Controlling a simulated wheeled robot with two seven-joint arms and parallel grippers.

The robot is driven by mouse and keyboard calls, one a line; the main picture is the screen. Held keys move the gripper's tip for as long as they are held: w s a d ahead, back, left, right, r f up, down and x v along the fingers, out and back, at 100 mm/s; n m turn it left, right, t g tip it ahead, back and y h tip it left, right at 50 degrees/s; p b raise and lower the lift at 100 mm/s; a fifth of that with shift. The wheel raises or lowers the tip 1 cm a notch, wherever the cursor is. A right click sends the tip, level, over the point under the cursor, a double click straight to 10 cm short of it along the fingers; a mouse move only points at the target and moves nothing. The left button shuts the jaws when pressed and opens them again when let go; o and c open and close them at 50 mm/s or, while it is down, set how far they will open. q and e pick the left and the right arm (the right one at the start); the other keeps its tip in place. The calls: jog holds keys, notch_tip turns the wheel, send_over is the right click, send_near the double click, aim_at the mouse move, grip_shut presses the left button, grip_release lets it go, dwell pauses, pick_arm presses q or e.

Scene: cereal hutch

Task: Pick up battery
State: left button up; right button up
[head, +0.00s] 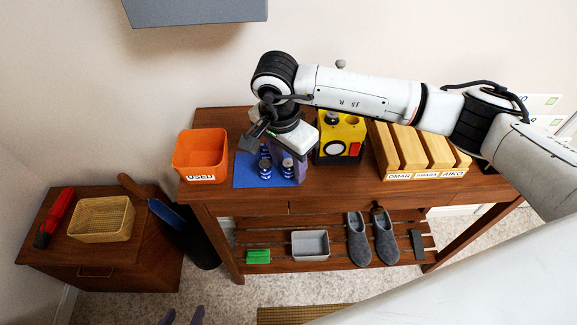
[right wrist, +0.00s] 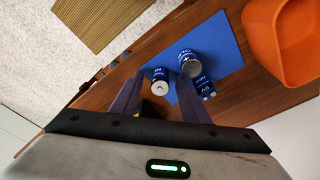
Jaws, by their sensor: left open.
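Blue batteries stand on a blue mat (head: 245,172) on the table. In the head view one battery (head: 265,170) is at the left and another (head: 288,169) at the right, beside my right gripper's purple finger. The right wrist view shows a small upright battery (right wrist: 160,79), a larger cylinder battery (right wrist: 189,63) and a 9V block battery (right wrist: 206,88). My right gripper (right wrist: 158,84) is open over the mat's edge, its fingers apart on either side of the small battery. Contact cannot be told. My left gripper (head: 182,317) is open and empty at the bottom edge, only its fingertips showing.
An orange bin labelled USED (head: 201,153) stands left of the mat. A yellow box (head: 341,139) and a wooden sorter with name labels (head: 418,152) stand to the right. A grey cabinet (head: 194,10) hangs above. Slippers (head: 358,238) lie on the lower shelf.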

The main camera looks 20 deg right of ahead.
grip_shut()
jog(key=shift+r, duration=0.15)
